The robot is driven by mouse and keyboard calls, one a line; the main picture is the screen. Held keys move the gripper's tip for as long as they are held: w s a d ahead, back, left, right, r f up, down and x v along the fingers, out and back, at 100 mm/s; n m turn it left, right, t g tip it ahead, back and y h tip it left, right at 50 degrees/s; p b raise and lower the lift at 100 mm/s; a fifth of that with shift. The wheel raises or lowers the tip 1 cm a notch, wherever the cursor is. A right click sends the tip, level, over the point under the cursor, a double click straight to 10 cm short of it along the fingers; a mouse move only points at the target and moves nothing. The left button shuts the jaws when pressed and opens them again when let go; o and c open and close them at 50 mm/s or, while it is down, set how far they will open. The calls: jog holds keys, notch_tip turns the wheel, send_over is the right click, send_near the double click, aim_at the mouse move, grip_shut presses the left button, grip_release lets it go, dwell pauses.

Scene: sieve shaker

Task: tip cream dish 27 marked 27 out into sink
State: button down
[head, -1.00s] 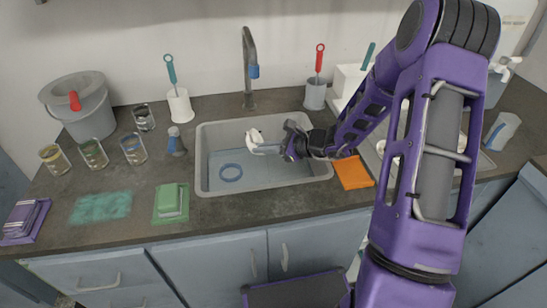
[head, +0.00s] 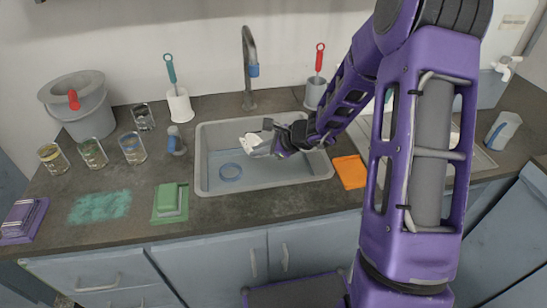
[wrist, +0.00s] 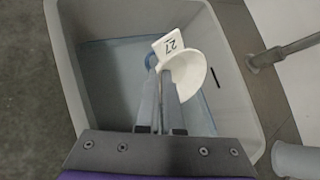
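The cream dish 27 (head: 252,141) is in my gripper (head: 272,144), held above the sink (head: 203,172). In the wrist view the dish (wrist: 190,72) looks like a small cream bowl seen partly from the side, with a flat tab marked 27 (wrist: 168,44). It appears tilted. My gripper (wrist: 168,82) is shut on it, with the long fingers reaching over the sink basin (wrist: 233,75). I cannot tell whether anything is inside the dish.
The tap (head: 248,70) stands behind the sink. A green sponge (head: 168,197) is at the left and an orange cloth (head: 350,172) at the right. Several glass jars (head: 92,152) stand far left.

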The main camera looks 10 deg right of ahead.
jog(key=w+a+f+n+g+h+p, duration=0.1)
jog(key=a+f+h+p, duration=0.1)
jog(key=a+h+p, duration=0.4)
jog(key=a+h, duration=0.1)
jog(key=a, duration=0.2)
jog(key=shift+a+f+n+h+p, duration=0.25)
jog(key=shift+f+n+h+p, duration=0.1)
jog(key=shift+f+n+h, duration=0.05)
jog(key=shift+f, duration=0.1)
